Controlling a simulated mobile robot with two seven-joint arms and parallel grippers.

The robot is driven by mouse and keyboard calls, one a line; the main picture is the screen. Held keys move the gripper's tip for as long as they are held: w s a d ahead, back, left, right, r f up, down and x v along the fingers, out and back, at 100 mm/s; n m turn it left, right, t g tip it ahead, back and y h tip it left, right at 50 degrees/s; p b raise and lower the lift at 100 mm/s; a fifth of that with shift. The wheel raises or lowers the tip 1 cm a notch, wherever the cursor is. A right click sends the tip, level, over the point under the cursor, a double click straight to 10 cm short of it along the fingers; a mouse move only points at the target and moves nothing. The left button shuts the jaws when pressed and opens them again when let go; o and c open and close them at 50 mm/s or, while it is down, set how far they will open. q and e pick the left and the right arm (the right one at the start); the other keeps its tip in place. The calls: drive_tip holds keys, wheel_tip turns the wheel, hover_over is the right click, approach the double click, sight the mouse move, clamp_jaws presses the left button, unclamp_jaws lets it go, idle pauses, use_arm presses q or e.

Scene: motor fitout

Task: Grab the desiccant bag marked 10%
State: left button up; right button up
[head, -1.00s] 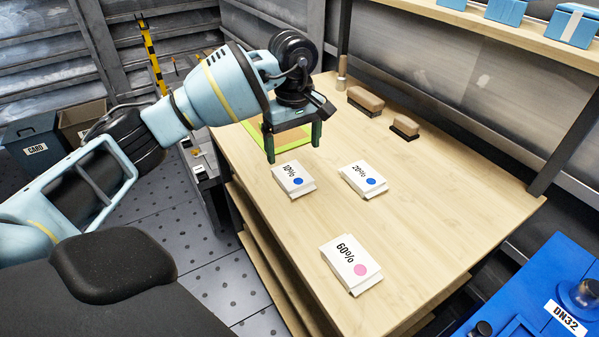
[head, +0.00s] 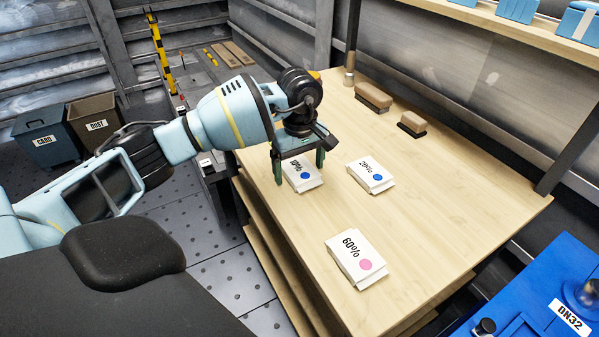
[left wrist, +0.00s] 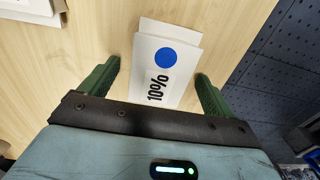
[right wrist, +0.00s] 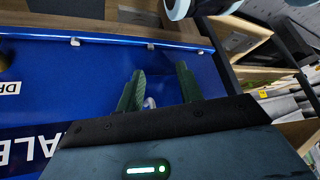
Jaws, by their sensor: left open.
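The desiccant bag marked 10% (head: 303,178) lies flat on the wooden bench, white with a blue dot. My left gripper (head: 299,170) is open above it, its green fingers partly hiding the bag in the head view. In the left wrist view the 10% bag (left wrist: 166,66) lies between the open fingers (left wrist: 157,85), with its far end reaching beyond them; whether they touch it I cannot tell. My right gripper (right wrist: 160,88) is open and empty over a blue surface, outside the head view.
The 20% bag (head: 370,175) lies to the right and the 60% bag (head: 356,260) nearer, on the bench (head: 440,220). Two brown brushes (head: 373,97) lie at the back. A blue DN32 unit (head: 540,300) stands at the lower right.

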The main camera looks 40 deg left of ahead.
sight(296, 170)
use_arm(q)
drive_tip(key=c, duration=1.1)
drive_tip(key=shift+c, duration=0.2)
drive_tip(key=shift+r, duration=0.45)
drive_tip(key=r, duration=0.2)
drive_tip(key=shift+s+a+r, duration=0.2)
drive_tip(key=shift+s+r, duration=0.1)
drive_tip(key=shift+s, duration=0.05)
drive_tip(key=s+a, duration=0.2)
drive_tip(key=s, duration=0.5)
drive_tip(key=s+a+r+b, duration=0.1)
drive_tip(key=s+a, duration=0.1)
drive_tip(key=s, duration=0.5)
drive_tip(key=shift+s+a+r, duration=0.25)
drive_tip(key=shift+a, duration=0.15)
